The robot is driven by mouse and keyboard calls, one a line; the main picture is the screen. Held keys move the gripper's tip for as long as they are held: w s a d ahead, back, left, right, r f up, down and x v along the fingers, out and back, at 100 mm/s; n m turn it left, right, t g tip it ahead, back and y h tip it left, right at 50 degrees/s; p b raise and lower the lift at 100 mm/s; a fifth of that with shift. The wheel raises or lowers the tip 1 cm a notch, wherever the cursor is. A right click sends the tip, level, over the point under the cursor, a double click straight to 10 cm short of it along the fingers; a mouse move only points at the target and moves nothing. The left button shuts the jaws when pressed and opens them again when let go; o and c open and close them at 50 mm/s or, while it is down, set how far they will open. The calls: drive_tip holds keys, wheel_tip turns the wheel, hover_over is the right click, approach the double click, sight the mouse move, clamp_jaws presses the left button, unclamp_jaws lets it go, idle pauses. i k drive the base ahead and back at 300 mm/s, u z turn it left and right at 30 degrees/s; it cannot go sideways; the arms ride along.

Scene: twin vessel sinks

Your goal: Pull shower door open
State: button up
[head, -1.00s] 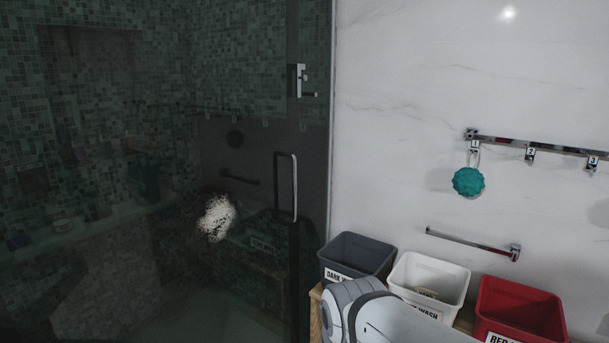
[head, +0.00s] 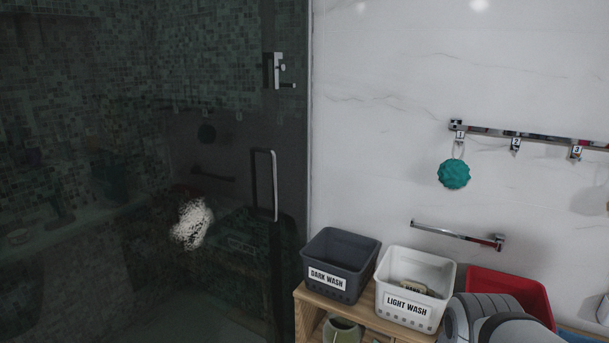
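The shower door (head: 130,250) is a dark glass panel filling the left half of the head view, with tiled walls showing through or reflected in it. It looks shut against the white wall. Its vertical metal handle (head: 274,186) is a slim bar near the door's right edge. A latch-like metal fitting (head: 278,70) sits above the handle. A white smudge (head: 192,224) shows on the glass. Part of my arm shows at the bottom right, in front of the baskets and well right of the handle. My gripper is out of view.
A wooden shelf (head: 305,305) right of the door bears a grey "DARK WASH" basket (head: 340,262), a white "LIGHT WASH" basket (head: 405,306) and a red basket (head: 535,296). A numbered hook rail (head: 545,136) holds a teal sponge (head: 454,174). A towel bar (head: 455,234) hangs below.

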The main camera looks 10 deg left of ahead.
sight(140, 178)
drive_tip(key=u, duration=0.05)
drive_tip(key=i, duration=1)
drive_tip(key=z, duration=0.05)
